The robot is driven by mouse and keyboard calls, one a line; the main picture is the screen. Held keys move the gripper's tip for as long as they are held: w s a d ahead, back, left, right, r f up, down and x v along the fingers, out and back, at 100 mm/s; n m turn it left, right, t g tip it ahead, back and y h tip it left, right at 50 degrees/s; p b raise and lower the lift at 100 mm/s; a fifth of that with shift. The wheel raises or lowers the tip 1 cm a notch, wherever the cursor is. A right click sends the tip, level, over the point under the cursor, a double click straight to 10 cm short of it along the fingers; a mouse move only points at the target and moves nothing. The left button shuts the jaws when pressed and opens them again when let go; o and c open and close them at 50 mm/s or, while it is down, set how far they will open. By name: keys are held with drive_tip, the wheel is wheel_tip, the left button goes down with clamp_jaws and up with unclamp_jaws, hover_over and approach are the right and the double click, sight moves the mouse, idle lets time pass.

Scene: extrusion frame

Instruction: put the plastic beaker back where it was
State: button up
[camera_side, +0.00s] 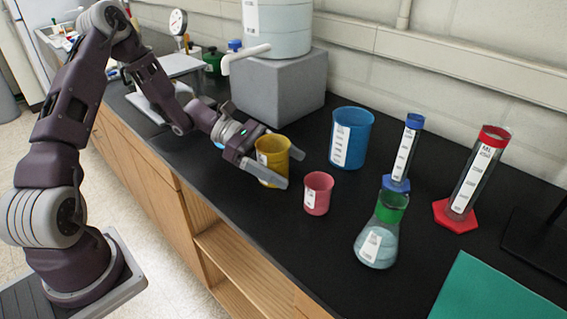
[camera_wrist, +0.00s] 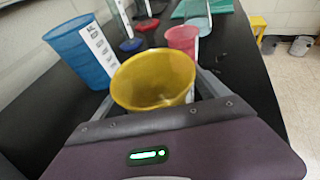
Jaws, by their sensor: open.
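A yellow plastic beaker (camera_side: 270,153) stands upright on the black bench top, left of a small pink beaker (camera_side: 318,193) and a larger blue beaker (camera_side: 351,139). My gripper (camera_side: 284,168) is low over the bench, with its open fingers on either side of the yellow beaker. In the wrist view the yellow beaker (camera_wrist: 153,80) fills the space between the fingers, and it looks empty. Its lower part is hidden by my gripper. Whether a finger touches its wall, I cannot tell. The blue beaker (camera_wrist: 82,52) and pink beaker (camera_wrist: 183,41) stand farther out.
A flask with a green band (camera_side: 380,232), a blue-topped cylinder (camera_side: 404,154) and a red-topped cylinder (camera_side: 474,178) stand to the right. A teal mat (camera_side: 488,290) lies at the front right. A grey block (camera_side: 280,84) carries a large container behind my gripper. The bench's front edge is close.

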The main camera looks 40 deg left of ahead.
drive_tip(key=shift+a+r, duration=0.2)
drive_tip(key=v, duration=1.1)
drive_tip(key=shift+s+a+r, duration=0.1)
drive_tip(key=shift+s+a, duration=0.15)
drive_tip(key=shift+s, duration=0.05)
